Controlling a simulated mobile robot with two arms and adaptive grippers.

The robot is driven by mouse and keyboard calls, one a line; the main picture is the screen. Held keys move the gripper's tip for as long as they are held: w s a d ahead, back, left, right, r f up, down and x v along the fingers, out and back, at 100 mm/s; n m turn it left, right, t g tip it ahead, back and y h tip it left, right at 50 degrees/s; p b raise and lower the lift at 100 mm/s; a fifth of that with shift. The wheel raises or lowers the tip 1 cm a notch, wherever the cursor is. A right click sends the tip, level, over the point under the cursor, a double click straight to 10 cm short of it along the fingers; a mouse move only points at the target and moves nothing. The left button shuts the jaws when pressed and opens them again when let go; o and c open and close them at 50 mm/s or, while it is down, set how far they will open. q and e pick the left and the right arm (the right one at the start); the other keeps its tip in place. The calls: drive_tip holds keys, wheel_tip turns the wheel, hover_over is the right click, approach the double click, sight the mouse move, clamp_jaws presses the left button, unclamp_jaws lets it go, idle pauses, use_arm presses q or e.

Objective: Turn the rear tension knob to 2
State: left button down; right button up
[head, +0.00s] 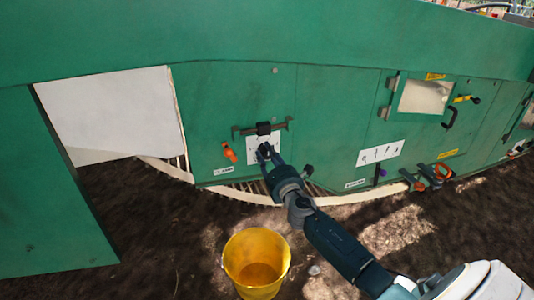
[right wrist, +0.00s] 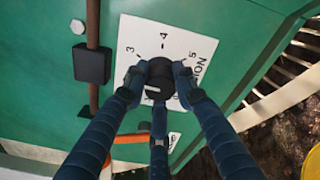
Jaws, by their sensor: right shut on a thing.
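The rear tension knob (right wrist: 160,85) is black and round, with a short white mark on its lower part. It sits on a white dial plate (right wrist: 190,48) where 3, 4, 5 and part of the word TENSION show; the other numbers are covered, and I cannot tell which number the mark points to. My right gripper (right wrist: 158,84) is shut on the knob, with fingers on both sides of it and one below. In the head view the right gripper (head: 265,150) is at the plate (head: 251,154) on the green panel and hides the knob. My left gripper is not in view.
A bar with a black block (head: 263,128) runs just above the plate. An orange handle (head: 229,152) is left of it, and a black knob (head: 307,170) to the right. A yellow bucket (head: 235,274) stands on the ground below. Another white plate (head: 380,152) is farther right.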

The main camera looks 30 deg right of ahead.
drive_tip(key=n+p, duration=0.1)
drive_tip(key=n, duration=0.4)
drive_tip(key=shift+f+n, duration=0.1)
drive_tip(key=shift+n, duration=0.2)
idle(0.4)
drive_tip(key=o, duration=1.2)
drive_tip(key=shift+c, duration=0.2)
drive_tip(key=v, duration=1.2)
drive_tip(key=shift+s, duration=0.1)
